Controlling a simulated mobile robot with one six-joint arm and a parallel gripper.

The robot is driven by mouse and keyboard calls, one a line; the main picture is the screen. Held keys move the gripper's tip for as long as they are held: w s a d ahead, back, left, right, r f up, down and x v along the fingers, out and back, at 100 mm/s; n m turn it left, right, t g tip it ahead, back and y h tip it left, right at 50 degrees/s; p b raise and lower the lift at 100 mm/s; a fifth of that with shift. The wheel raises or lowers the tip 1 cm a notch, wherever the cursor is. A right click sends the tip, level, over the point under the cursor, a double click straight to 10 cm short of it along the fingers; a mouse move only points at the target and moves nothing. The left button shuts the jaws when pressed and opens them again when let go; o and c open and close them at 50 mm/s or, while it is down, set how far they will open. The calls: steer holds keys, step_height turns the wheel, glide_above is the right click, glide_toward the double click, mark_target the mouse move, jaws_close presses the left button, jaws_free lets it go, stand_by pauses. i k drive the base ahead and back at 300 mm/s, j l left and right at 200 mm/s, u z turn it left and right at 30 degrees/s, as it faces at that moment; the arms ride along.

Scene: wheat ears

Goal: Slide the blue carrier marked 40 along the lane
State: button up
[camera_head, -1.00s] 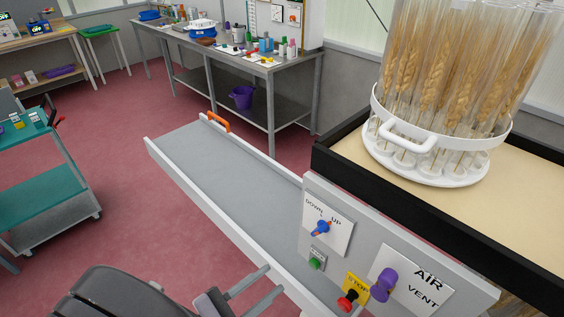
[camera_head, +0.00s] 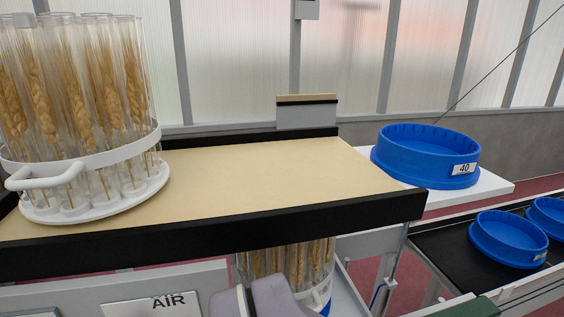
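The blue carrier marked 40 (camera_head: 410,160) is a round, open, low-walled tray with a white label on its right front. It stands level and seems empty on a white shelf (camera_head: 497,185), just beyond the right end of a beige lane (camera_head: 270,185) with black rails. A white ring rack (camera_head: 100,210) of glass tubes with wheat ears stands on the left part of this lane. The fingers of my gripper are not in view. A grey-mauve shape at the bottom edge may be part of my arm.
The beige surface right of the rack is clear. Lower right, a black belt (camera_head: 445,245) bears blue carriers (camera_head: 508,240). Another tube rack (camera_head: 290,262) stands under the lane. A grey panel marked AIR (camera_head: 150,305) is at lower left.

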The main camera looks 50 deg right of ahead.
mark_target(417, 154)
steer(key=k+l+z, duration=0.25)
steer(key=l, duration=0.25)
steer(key=k+l+z, duration=0.15)
steer(key=l+z, duration=0.15)
steer(key=l, duration=0.15)
steer(key=k+l+z, duration=0.1)
steer(key=l+z, duration=0.15)
steer(key=l, duration=0.3)
steer(key=l+z, duration=0.25)
steer(key=l, duration=0.3)
steer(key=k, duration=0.1)
